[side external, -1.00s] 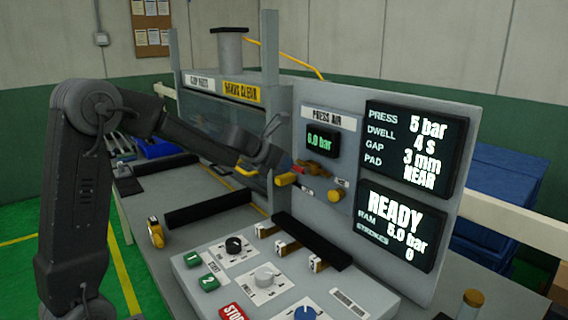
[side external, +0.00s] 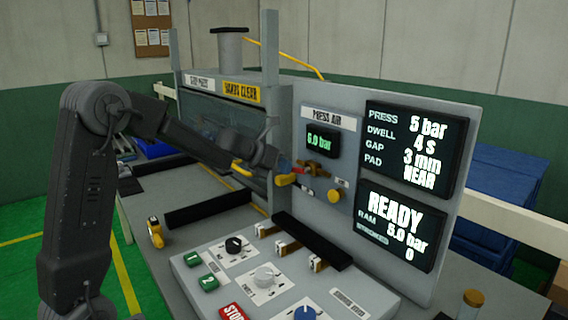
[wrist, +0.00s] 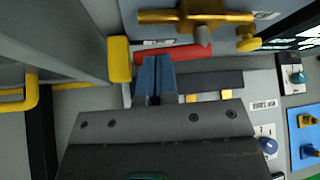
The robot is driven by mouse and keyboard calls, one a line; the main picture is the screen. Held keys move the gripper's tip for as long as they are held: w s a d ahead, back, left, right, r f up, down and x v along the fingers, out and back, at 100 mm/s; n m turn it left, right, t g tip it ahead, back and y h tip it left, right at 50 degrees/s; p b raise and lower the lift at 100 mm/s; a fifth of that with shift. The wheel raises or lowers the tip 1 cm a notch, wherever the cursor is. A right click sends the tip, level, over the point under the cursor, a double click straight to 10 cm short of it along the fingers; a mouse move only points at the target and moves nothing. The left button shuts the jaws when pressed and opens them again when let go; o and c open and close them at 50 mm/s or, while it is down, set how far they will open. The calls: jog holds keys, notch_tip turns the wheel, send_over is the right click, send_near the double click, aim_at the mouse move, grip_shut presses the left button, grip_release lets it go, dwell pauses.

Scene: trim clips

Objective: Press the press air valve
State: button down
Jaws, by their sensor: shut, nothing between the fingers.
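The press air valve has a brass body (side external: 315,167) on the grey panel below the "PRESS AIR" label, with a red lever and a yellow end. In the wrist view the brass body (wrist: 215,17) is at the top. The red lever (wrist: 178,53) lies roughly level across the picture, with its yellow end (wrist: 119,59) at left. My gripper (wrist: 152,60) is shut and empty, its blue fingers together with their tips at the red lever. I cannot tell whether they touch it. In the side view my gripper (side external: 283,166) is at the lever, partly hidden by my wrist.
A green display (side external: 321,141) above the valve reads 6.0 bar. A yellow knob (side external: 334,195) sits to the lower right of the valve. The lower screen (side external: 395,225) reads READY. The button console (side external: 250,275) is below, and the guarded press frame (side external: 225,115) stands behind my arm.

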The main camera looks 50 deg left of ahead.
jog(key=f+n+t+h, duration=0.1)
jog(key=n+h, duration=0.1)
jog(key=d+f+n+h, duration=0.1)
jog(key=f+n+h, duration=0.1)
jog(key=n, duration=0.1)
jog(key=d+f+n+t+h, duration=0.1)
jog(key=n+h, duration=0.1)
jog(key=shift+f+t+h, duration=0.2)
jog(key=shift+t+h, duration=0.1)
jog(key=shift+h, duration=0.1)
jog(key=shift+s, duration=0.1)
jog(key=v, duration=1.3)
jog(key=shift+s+a+r, duration=0.2)
jog(key=shift+s+r, duration=0.05)
jog(key=shift+s, duration=0.05)
